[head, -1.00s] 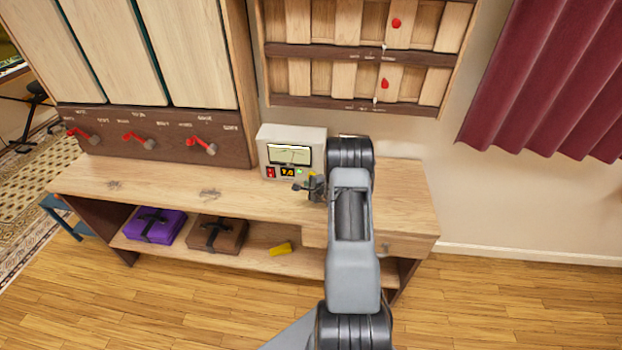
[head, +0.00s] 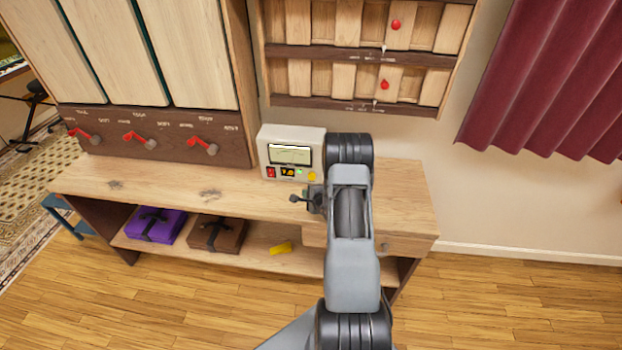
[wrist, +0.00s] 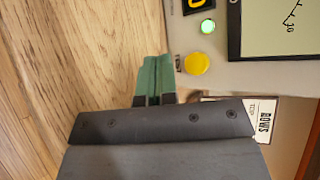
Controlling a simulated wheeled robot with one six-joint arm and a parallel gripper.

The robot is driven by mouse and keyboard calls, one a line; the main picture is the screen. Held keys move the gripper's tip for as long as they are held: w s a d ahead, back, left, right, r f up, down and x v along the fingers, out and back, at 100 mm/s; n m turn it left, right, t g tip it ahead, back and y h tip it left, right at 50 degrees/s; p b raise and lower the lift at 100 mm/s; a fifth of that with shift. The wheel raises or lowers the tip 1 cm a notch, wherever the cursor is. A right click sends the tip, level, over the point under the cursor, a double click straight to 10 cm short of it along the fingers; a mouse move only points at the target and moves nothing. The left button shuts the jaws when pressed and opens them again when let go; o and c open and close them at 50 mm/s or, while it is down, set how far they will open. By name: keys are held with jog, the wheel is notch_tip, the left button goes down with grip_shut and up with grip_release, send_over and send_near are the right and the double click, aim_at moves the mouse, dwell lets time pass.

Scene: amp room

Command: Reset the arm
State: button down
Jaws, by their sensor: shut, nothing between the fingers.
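My gripper (head: 294,199) is in front of the white meter box (head: 264,149), just above the wooden bench top (head: 130,188). In the wrist view my gripper (wrist: 155,62) shows two green fingertips pressed together with nothing between them. The meter box (wrist: 215,75) is at the upper right there, with a yellow button (wrist: 196,63) and a lit green button (wrist: 207,26). The fingertips are beside the yellow button and look apart from it. My arm covers part of the bench to the right of the box.
A cabinet with several red levers (head: 200,144) stands at the left. A slatted wall rack (head: 355,52) hangs above. A purple box (head: 153,226), a brown box (head: 218,235) and a yellow object (head: 281,248) lie on the lower shelf. The left bench top is mostly clear.

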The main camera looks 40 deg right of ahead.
dwell(0.3)
jog(key=s+a+r+n+g+h, duration=0.15)
jog(key=a+r+n, duration=0.35)
jog(key=r, duration=0.5)
jog(key=s+a+r+n+g, duration=0.15)
jog(key=a+r+n, duration=0.35)
jog(key=r, duration=0.6)
jog(key=s+a+r+n+g, duration=0.1)
jog(key=s+a+r+n, duration=0.2)
jog(key=s, duration=0.4)
jog(key=s+a+r+n+g+y, duration=0.1)
jog(key=s+a+r+n+g, duration=0.1)
jog(key=s+a+n, duration=0.3)
jog(key=s+a+r+n+g+y, duration=0.1)
jog(key=s+a+r+n+g, duration=0.1)
jog(key=s+a+r+n, duration=0.2)
jog(key=s+a, duration=0.3)
jog(key=s, duration=0.1)
jog(key=shift+s+a, duration=0.15)
jog(key=shift+s, duration=0.25)
jog(key=shift+y, duration=0.25)
